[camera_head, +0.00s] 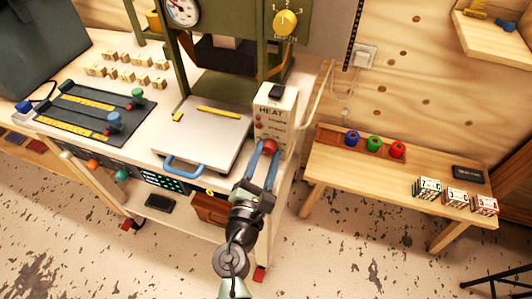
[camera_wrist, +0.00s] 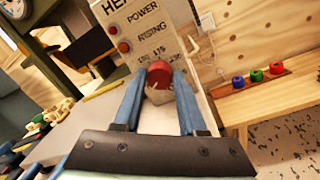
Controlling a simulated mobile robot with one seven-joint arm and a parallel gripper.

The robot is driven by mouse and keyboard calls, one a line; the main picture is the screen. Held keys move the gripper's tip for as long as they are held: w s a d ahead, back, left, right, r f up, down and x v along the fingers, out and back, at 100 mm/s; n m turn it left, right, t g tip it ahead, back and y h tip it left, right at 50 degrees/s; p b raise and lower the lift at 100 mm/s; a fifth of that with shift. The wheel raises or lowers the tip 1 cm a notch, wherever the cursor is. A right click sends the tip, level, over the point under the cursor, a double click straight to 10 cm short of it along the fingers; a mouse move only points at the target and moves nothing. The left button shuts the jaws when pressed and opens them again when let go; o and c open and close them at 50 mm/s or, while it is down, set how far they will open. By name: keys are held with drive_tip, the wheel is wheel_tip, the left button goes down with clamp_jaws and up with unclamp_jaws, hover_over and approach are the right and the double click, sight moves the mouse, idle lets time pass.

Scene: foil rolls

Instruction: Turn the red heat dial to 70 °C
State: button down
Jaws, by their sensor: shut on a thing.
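The red heat dial (camera_head: 269,146) is on the front of a cream box labelled HEAT (camera_head: 274,108), at the right end of the workbench. In the wrist view the dial (camera_wrist: 159,74) shows a pale pointer line on its face, and part of the scale above it reads. The lower scale and the 70 mark are hidden or too small to read. My gripper (camera_head: 263,150) has its two blue fingers on either side of the dial and is shut on it. The fingers also show in the wrist view (camera_wrist: 158,82).
A green press frame with a white plate (camera_head: 208,135) and blue handle (camera_head: 185,168) stands left of the box. A yellow depth knob (camera_head: 285,23) is above. A low wooden bench (camera_head: 350,175) with coloured rings and printed blocks is at right.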

idle(0.3)
drive_tip(key=shift+c, duration=2.4)
unclamp_jaws()
drive_tip(key=b+v, duration=0.1)
drive_tip(key=v, duration=1.2)
